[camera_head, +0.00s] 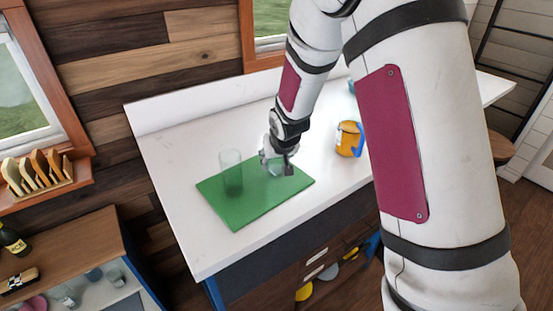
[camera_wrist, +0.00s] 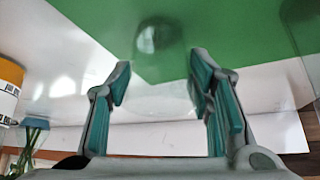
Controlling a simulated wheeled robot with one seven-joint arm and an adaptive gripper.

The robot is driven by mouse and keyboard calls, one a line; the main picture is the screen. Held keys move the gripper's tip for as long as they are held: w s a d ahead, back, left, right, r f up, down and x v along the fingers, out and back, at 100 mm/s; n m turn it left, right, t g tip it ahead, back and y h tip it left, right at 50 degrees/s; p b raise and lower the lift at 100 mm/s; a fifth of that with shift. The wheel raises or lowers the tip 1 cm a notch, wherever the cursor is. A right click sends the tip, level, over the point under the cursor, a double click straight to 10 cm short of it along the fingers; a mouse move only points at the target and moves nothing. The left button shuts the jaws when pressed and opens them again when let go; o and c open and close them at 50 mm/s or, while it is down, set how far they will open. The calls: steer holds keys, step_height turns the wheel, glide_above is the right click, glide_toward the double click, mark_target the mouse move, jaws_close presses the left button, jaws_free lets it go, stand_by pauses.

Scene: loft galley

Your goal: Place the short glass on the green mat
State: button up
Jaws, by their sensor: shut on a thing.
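The short clear glass (camera_head: 273,166) is at the far right part of the green mat (camera_head: 240,212), in the head view. My gripper (camera_head: 277,162) is shut on it. In the wrist view, the short glass (camera_wrist: 157,40) shows faintly between and beyond the fingertips of my gripper (camera_wrist: 161,72), with green mat (camera_wrist: 230,30) behind its base. I cannot tell whether its base touches the mat. The mat lies flat on the white counter.
A taller clear glass (camera_head: 231,172) stands upright on the mat, left of my gripper; its edge shows at right in the wrist view (camera_wrist: 305,35). An orange-yellow container (camera_head: 348,139) with a blue part stands to the right. The counter's front left (camera_head: 195,235) is clear.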

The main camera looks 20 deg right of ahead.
steer(key=shift+f, duration=0.25)
steer(key=o, duration=1.2)
steer(key=shift+r, duration=0.25)
steer(key=s+d+f+v, duration=0.1)
steer(key=s+v, duration=0.1)
steer(key=v, duration=1.1)
steer(key=s+d+f+v, duration=0.1)
steer(key=s+v, duration=0.1)
steer(key=v, duration=1)
steer(key=shift+n+g, duration=0.3)
steer(key=shift+g, duration=0.2)
steer(key=s+r, duration=0.1)
steer(key=s, duration=0.4)
steer(key=s+r, duration=0.1)
steer(key=s, duration=0.4)
steer(key=s+r, duration=0.1)
steer(key=s, duration=0.5)
steer(key=shift+a+r+b, duration=0.25)
steer(key=shift+a+b, duration=0.1)
steer(key=shift+b, duration=0.05)
